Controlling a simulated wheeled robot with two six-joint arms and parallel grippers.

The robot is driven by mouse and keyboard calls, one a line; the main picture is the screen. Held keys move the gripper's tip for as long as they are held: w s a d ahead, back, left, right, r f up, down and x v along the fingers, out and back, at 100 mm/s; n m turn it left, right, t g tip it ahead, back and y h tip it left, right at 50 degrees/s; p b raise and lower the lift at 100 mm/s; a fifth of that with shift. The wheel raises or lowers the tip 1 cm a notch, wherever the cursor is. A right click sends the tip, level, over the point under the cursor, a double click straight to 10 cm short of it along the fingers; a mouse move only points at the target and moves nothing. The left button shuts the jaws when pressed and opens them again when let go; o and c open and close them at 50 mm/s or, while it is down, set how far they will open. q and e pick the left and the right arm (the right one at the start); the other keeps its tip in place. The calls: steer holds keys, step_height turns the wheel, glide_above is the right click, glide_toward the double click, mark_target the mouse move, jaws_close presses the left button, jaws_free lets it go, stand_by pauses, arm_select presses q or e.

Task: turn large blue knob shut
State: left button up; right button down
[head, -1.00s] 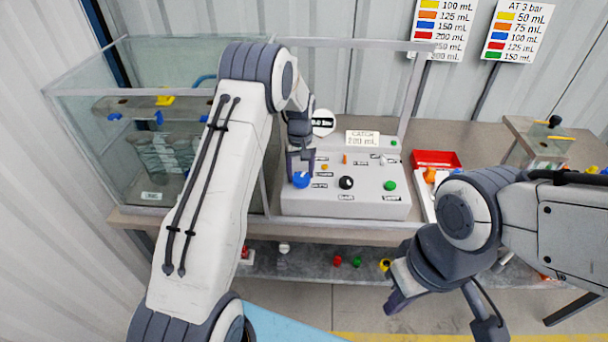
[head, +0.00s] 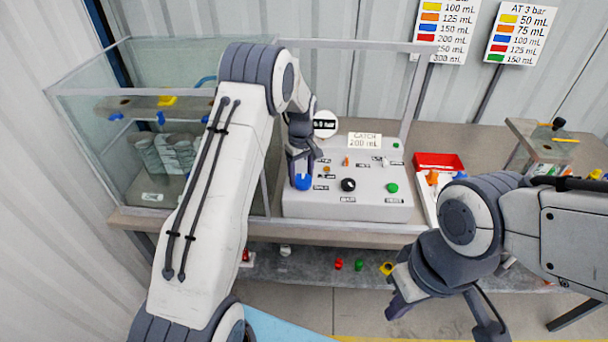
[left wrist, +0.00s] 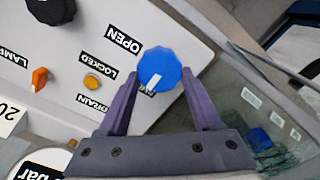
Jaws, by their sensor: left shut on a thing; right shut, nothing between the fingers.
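The large blue knob (head: 303,182) sits at the left front of the grey control panel (head: 375,208). In the left wrist view the blue knob (left wrist: 159,68) has a white pointer mark directed to the lower left, partly over a label. A label reading OPEN (left wrist: 124,40) is beside it. My left gripper (head: 299,172) is at the knob from above, and its two fingers (left wrist: 160,95) stand on either side of it, shut on it. My right gripper (head: 440,316) is shut and empty, low in front of the bench, away from the panel.
The panel also carries a black knob (head: 348,184), a green button (head: 392,188) and small orange parts. A glass tank (head: 150,95) stands to the left. A lower shelf (head: 320,262) holds small coloured parts.

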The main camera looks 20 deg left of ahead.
arm_select(q)
steer(key=shift+w+d+r, duration=0.1)
steer(key=shift+w+d, duration=0.05)
steer(key=shift+d, duration=0.05)
steer(key=o, duration=1)
steer(key=shift+c, duration=0.2)
steer(key=o, duration=0.4)
steer(key=shift+d, duration=0.1)
steer(key=shift+a, duration=0.2)
